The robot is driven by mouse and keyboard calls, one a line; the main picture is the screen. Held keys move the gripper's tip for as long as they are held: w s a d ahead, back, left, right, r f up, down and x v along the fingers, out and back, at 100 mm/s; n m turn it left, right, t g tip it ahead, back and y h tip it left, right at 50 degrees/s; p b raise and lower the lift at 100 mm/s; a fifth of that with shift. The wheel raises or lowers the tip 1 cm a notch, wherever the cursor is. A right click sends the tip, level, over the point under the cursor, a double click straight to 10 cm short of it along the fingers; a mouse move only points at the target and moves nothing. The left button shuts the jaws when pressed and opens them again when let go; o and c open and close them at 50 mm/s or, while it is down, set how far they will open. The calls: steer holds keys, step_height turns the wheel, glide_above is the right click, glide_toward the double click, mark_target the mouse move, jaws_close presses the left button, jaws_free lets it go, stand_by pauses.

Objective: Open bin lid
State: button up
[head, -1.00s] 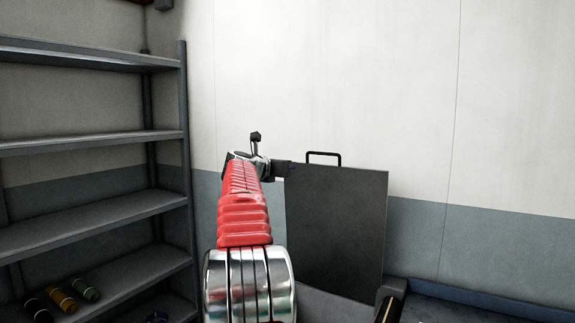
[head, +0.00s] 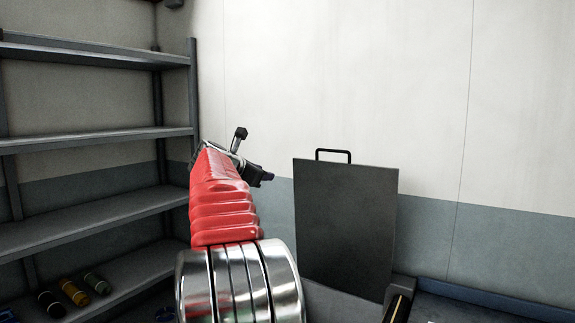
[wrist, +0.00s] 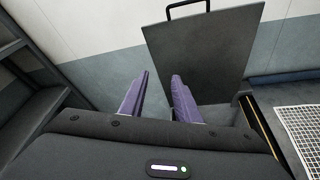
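The bin lid (head: 345,230) is a dark grey panel with a black bar handle (head: 333,151) on its top edge. It stands raised, close to upright, near the wall in the head view. It also shows in the wrist view (wrist: 205,60), above the open top of the bin (wrist: 215,113). My gripper (wrist: 158,78) has two purple fingers, spread apart with nothing between them. In the head view my gripper (head: 268,177) is left of the lid and apart from it.
Grey metal shelves (head: 95,137) stand on the left, with several small coloured rolls (head: 75,291) on a lower shelf. A white grid surface (wrist: 302,130) lies at the right of the wrist view. A pale wall (head: 350,70) is behind.

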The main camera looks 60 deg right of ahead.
steer(key=w+a+f+m+t+y, duration=0.15)
steer(key=a+f, duration=0.25)
steer(key=a, duration=0.8)
steer(key=a+f+m+t+y, duration=0.2)
steer(key=a+f+m+y, duration=0.15)
steer(key=a, duration=0.85)
steer(key=w+a+f+m+t+y, duration=0.15)
steer(key=a+f, duration=0.35)
steer(key=a, duration=0.7)
steer(key=s+a+f+m+y, duration=0.2)
steer(key=s+a+f, duration=0.3)
steer(key=a, duration=0.4)
steer(key=s+a+f+m+y, duration=0.3)
steer(key=s+a+f, duration=0.2)
steer(key=a, duration=0.4)
steer(key=s+a+f+m+y, duration=0.2)
steer(key=s+a+f+y, duration=0.1)
steer(key=s+a+f, duration=0.2)
steer(key=a+f, duration=0.2)
steer(key=a, duration=0.2)
steer(key=shift+s+m, duration=0.15)
steer(key=shift+m, duration=0.2)
